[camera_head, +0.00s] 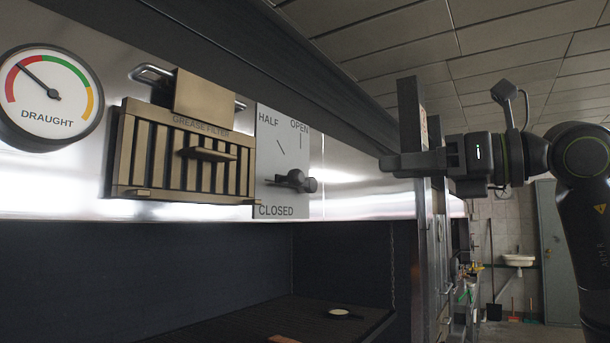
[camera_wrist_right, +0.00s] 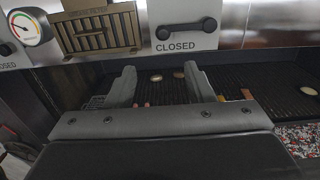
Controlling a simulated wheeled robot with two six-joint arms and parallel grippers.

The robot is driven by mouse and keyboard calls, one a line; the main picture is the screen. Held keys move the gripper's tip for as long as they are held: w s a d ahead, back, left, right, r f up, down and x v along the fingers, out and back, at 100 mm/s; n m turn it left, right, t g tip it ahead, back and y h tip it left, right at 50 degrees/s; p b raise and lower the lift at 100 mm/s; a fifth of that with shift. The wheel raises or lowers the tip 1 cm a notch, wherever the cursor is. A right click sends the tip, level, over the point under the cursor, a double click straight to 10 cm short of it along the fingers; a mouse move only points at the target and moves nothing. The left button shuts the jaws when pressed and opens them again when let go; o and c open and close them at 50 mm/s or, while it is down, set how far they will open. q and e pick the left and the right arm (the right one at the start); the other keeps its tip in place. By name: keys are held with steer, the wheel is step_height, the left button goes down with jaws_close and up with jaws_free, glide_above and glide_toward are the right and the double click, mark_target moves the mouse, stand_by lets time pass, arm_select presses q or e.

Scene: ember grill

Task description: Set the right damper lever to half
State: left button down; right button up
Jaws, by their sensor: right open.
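The right damper lever (camera_head: 292,181) is a dark bar with rounded ends on a pale plate (camera_head: 268,192) marked HALF, OPEN and CLOSED. It lies roughly level, just above the word CLOSED and below the HALF and OPEN marks. In the right wrist view the lever (camera_wrist_right: 186,30) shows beyond the fingers, near the top. My right gripper (camera_head: 391,164) is to the right of the plate, pointing left, apart from the lever. In the right wrist view my right gripper's two fingers (camera_wrist_right: 160,72) are spread with nothing between them. My left gripper is out of view.
A brass grease filter (camera_head: 184,158) hangs left of the plate, and a round draught gauge (camera_head: 50,95) is farther left. The dark grill opening with its grate (camera_head: 245,327) lies below. Another plate marked CLOSED (camera_wrist_right: 8,62) shows at the wrist view's left edge.

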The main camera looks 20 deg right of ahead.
steer(key=p, duration=0.7)
glide_toward(302, 176)
steer(key=x, duration=0.8)
steer(key=shift+a+r, duration=0.1)
steer(key=shift+r, duration=0.05)
steer(key=shift+x, duration=0.8)
jaws_close()
